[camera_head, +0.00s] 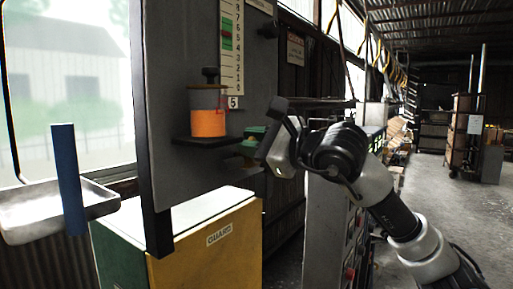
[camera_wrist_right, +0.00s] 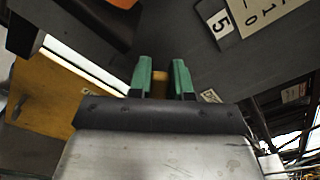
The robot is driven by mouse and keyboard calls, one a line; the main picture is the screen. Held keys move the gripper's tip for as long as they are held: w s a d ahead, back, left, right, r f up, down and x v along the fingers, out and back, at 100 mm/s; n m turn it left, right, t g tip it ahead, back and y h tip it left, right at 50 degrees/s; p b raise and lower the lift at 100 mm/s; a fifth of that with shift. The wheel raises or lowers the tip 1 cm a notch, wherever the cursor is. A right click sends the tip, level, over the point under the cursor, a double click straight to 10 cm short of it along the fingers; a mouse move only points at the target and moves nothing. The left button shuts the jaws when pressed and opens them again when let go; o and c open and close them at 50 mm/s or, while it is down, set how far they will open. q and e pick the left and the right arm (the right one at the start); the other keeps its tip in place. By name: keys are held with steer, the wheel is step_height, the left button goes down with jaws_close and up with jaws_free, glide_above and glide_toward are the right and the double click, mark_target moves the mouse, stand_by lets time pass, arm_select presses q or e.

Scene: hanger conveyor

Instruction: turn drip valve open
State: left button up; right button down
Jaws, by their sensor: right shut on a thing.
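My right gripper (camera_head: 252,142) reaches in from the right to the grey panel (camera_head: 172,130), beside and a little below the orange-bottomed cup (camera_head: 208,122) on its dark shelf. Its green fingers are also in the wrist view (camera_wrist_right: 163,80), shut on a small brass-yellow piece, which I take for the drip valve (camera_wrist_right: 161,88). Only a bit of this piece shows between the fingers; how far it is turned cannot be told. In the head view the gripper hides it. My left gripper is not in view.
A numbered scale (camera_head: 231,50) with a green marker stands above the cup. A yellow guard box (camera_head: 215,235) is below the panel. A metal tray (camera_head: 30,212) and a blue post (camera_head: 69,180) are at the left. Open floor (camera_head: 440,190) lies at the right.

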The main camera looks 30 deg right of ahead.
steer(key=shift+s+a+f+n+b, duration=0.1)
steer(key=shift+a+f+n+b, duration=0.2)
steer(key=shift+f+n+b, duration=0.95)
steer(key=shift+s+a+f+n+b, duration=0.15)
steer(key=shift+a+f+n+b, duration=0.25)
steer(key=shift+n, duration=1.55)
steer(key=shift+s+a+f+n+b, duration=0.15)
steer(key=shift+f+n+b, duration=0.45)
steer(key=shift+n+b, duration=0.7)
steer(key=shift+a+n+p, duration=0.1)
steer(key=shift+n+p, duration=0.2)
steer(key=shift+n, duration=0.1)
steer(key=c, duration=1)
jaws_free()
steer(key=shift+c, duration=0.2)
steer(key=b, duration=0.4)
glide_toward(233, 166)
steer(key=v, duration=0.4)
